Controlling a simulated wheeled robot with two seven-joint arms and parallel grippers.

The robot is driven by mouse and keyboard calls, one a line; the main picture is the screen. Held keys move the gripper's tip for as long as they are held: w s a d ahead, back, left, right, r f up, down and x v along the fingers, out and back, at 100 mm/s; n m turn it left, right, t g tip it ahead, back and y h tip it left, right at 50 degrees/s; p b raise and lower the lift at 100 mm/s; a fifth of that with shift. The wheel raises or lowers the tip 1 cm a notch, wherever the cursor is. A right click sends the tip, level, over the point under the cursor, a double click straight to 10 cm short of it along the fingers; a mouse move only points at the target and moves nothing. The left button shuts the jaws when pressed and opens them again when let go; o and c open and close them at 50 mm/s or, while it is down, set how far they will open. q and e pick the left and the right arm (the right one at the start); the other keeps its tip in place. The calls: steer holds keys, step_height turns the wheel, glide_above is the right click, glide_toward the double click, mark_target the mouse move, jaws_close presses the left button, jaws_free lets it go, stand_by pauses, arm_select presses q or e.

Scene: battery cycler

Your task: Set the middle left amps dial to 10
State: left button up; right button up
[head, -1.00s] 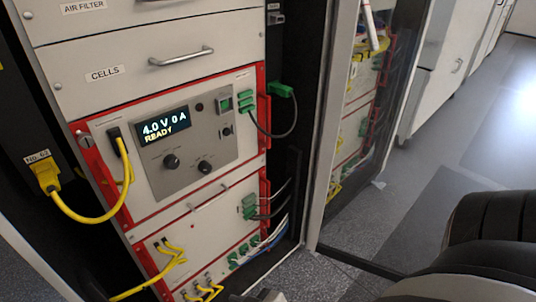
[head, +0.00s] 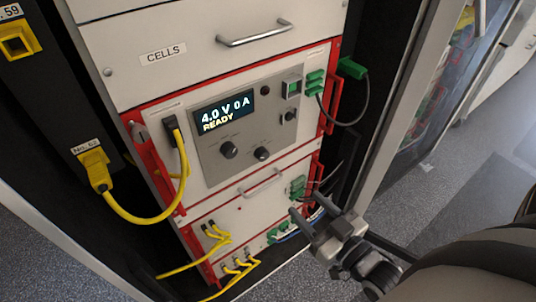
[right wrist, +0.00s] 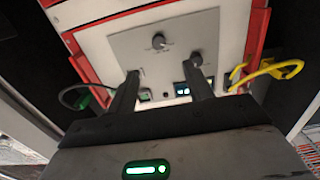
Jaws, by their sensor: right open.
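The cycler's grey control panel (head: 210,172) has a display (head: 223,110) reading "4.0 V 0 A READY". Two dark dials sit below it, a left dial (head: 229,150) and a right dial (head: 262,153). Their small labels are too blurred to read. My right gripper (head: 312,203) is open and empty, below and right of the dials, apart from the panel. In the right wrist view the panel appears upside down, with the right dial (right wrist: 158,41) between and beyond the open fingers (right wrist: 164,78). The left dial seems to overlap one fingertip there. My left gripper is not in view.
A yellow cable (head: 135,219) loops at the left and a green-plugged cable (head: 366,112) hangs at the right. Red handles (head: 334,100) flank the panel. A drawer handle (head: 254,33) juts out above. Free room lies in front of the panel.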

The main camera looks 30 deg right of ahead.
mark_target(265, 157)
steer(key=w, duration=0.5)
steer(key=w+a, duration=0.1)
steer(key=w, duration=0.9)
steer(key=shift+w+a+r, duration=0.2)
steer(key=shift+w+a, duration=0.15)
steer(key=shift+a, duration=0.05)
steer(key=c, duration=1)
